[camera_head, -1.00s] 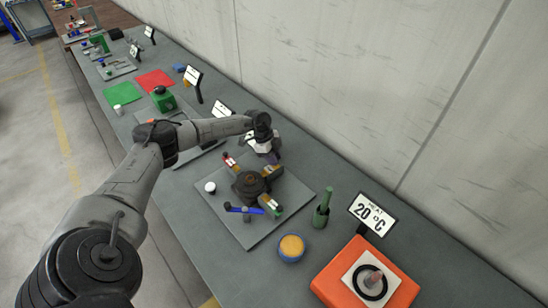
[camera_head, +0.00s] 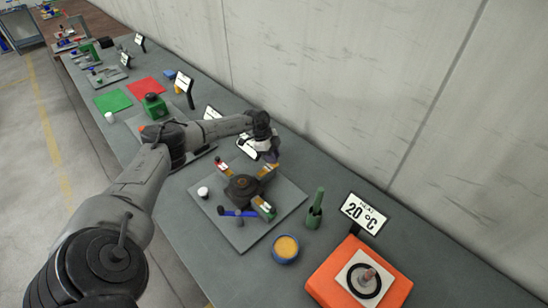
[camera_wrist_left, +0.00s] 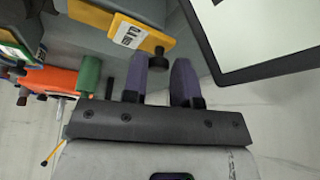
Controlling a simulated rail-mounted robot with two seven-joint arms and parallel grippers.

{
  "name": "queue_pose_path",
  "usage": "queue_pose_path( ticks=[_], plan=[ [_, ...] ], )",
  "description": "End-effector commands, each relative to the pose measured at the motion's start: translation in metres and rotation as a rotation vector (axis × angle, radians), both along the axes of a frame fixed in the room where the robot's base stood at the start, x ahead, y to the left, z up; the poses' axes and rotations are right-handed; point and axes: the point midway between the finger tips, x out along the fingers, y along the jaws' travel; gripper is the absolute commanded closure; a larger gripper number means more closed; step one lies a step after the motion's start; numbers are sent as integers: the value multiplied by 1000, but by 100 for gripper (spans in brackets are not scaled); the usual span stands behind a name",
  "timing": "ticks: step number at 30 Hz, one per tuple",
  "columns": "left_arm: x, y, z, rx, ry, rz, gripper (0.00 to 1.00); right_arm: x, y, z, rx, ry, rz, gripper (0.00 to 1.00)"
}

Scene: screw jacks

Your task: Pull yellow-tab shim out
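The yellow-tab shim (camera_head: 268,173) sits at the upper right of a dark round jack (camera_head: 243,188) on a grey plate (camera_head: 239,238). In the left wrist view the yellow tab (camera_wrist_left: 148,38) carries a white label and a dark knob at its end. My left gripper (camera_wrist_left: 160,72) has its two purple fingers apart. The knob shows in the gap between the fingertips, with no contact visible. In the head view the left gripper (camera_head: 270,158) is just beyond the yellow tab, on the wall side. My right gripper is not in view.
A red tab (camera_head: 222,167), a green tab (camera_head: 264,208) and a blue handle (camera_head: 238,212) surround the jack. A white cap (camera_head: 203,192) is on the plate. A green holder (camera_head: 314,212), a yellow-topped pot (camera_head: 286,248) and an orange heater (camera_head: 328,271) stand nearby. The wall (camera_head: 330,100) is behind.

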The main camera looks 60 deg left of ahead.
Motion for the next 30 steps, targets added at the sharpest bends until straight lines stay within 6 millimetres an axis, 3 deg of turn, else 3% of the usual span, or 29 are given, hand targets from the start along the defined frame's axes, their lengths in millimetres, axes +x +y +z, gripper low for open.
queue_pose_path(
  ticks=[7, 17, 30],
  plan=[
    [0, 0, -1, -1, -1, 0, 52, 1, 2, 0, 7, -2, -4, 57],
    [-1, 2, 5, 0, 0, 0, 52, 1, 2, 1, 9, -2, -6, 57],
    [-20, 25, 77, 1, -1, 0, 52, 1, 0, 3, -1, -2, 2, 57]
  ],
)
